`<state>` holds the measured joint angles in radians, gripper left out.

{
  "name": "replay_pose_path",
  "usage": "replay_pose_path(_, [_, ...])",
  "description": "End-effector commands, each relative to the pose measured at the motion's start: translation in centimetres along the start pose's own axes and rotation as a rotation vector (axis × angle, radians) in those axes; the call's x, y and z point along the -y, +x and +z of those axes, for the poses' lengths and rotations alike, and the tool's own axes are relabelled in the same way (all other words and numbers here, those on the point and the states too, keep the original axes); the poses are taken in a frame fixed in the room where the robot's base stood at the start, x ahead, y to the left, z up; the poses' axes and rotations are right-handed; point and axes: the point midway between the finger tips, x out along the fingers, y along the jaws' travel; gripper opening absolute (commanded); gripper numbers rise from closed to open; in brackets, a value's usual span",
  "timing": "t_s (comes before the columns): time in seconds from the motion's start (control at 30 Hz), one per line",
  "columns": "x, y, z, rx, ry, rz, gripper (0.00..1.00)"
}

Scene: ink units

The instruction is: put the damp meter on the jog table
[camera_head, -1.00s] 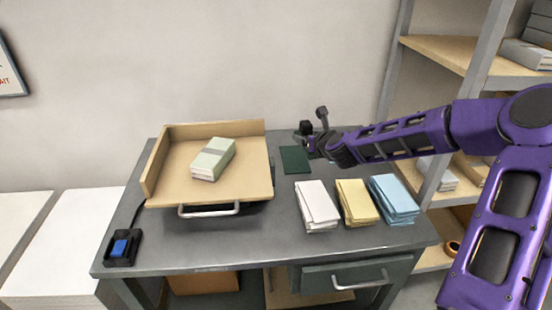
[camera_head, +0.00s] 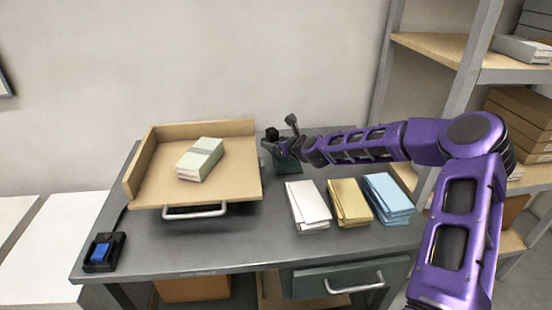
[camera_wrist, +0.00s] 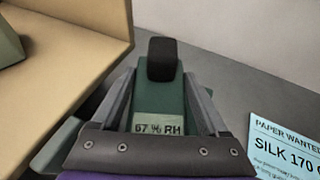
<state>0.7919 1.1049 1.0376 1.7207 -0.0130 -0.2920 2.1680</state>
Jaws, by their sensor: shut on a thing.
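The damp meter (camera_wrist: 160,98) is a green body with a black head and a display reading 67 % RH. In the wrist view it sits between the fingers of my gripper (camera_wrist: 160,105), which is shut on it. In the head view my gripper (camera_head: 276,146) is above the back of the desk, just right of the jog table. Most of the meter is hard to make out there. The jog table (camera_head: 160,188) is a tan board with raised back and left edges and a metal handle in front. It also shows at the left of the wrist view (camera_wrist: 75,45).
A pale green paper bundle (camera_head: 200,160) lies on the jog table. White (camera_head: 307,206), yellow (camera_head: 349,203) and blue (camera_head: 388,198) stacks stand on the desk. A blue-buttoned switch (camera_head: 103,251) is front left. A paper-order card (camera_wrist: 285,145) shows in the wrist view.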

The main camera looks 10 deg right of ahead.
Motion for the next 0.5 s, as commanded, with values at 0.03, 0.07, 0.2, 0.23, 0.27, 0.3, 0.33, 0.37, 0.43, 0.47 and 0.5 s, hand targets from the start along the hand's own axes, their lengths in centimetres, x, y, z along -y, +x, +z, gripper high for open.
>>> replay_pose_path(0.03, [0.0, 0.2, -0.3, 0.002, 0.0, 0.0, 0.07])
replay_pose_path(0.07, [0.0, 0.2, -0.4, 0.002, 0.0, 0.0, 0.07])
replay_pose_path(0.2, [0.0, 0.6, -1.4, 0.0, 0.001, 0.001, 0.07])
replay_pose_path(0.23, [0.0, 0.8, -1.9, 0.0, 0.001, 0.001, 0.07])
replay_pose_path(0.27, [-0.1, 1.0, -2.3, 0.0, 0.0, 0.001, 0.07])
replay_pose_path(0.3, [0.0, 1.2, -2.9, 0.0, 0.0, 0.0, 0.07])
replay_pose_path(0.33, [0.0, 1.5, -3.4, 0.0, 0.001, 0.0, 0.07])
replay_pose_path(0.37, [0.0, 1.6, -3.9, 0.0, 0.001, 0.0, 0.07])
replay_pose_path(0.43, [0.0, 1.9, -4.5, 0.001, 0.0, 0.0, 0.07])
replay_pose_path(0.47, [-0.1, 2.0, -4.7, 0.001, 0.0, 0.0, 0.07])
replay_pose_path(0.5, [0.0, 2.0, -4.7, 0.002, -0.001, 0.0, 0.07])
